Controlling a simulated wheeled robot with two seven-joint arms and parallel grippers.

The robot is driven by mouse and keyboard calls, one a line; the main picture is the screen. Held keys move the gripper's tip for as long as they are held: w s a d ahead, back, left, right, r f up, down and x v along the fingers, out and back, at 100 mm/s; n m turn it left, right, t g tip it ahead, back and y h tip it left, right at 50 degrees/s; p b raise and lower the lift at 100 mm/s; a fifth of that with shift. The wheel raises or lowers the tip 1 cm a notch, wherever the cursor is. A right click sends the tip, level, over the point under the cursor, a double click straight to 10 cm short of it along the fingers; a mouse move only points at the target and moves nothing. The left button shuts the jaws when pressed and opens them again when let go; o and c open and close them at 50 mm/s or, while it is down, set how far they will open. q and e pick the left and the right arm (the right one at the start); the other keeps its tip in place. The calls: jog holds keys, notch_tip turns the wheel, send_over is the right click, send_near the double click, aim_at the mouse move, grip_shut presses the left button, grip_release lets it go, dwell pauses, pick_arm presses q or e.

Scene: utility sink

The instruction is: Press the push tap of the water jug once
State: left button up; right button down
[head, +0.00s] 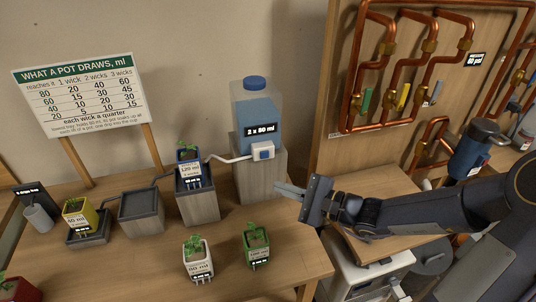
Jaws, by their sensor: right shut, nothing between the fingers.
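The water jug (257,108) is clear with blue water, a blue cap and a label reading "2 x 80 ml". It stands on a grey wooden block (258,178). Its push tap (263,151) is a white box with a blue mark, low on the jug's front, with a white spout tube running left. My right gripper (279,189) is shut and empty. Its fingertips show below and slightly right of the tap in the picture, in front of the block, apart from the tap. My left gripper is out of view.
A blue pot (188,174) stands on a block under the spout's end. A wooden panel with copper pipes (400,65) rises at right.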

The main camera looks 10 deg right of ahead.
send_near(254, 157)
jog(key=shift+s+x, duration=0.2)
jog(key=shift+x, duration=1.6)
jog(key=shift+a, duration=0.25)
dwell(0.7)
jog(key=shift+w, duration=0.45)
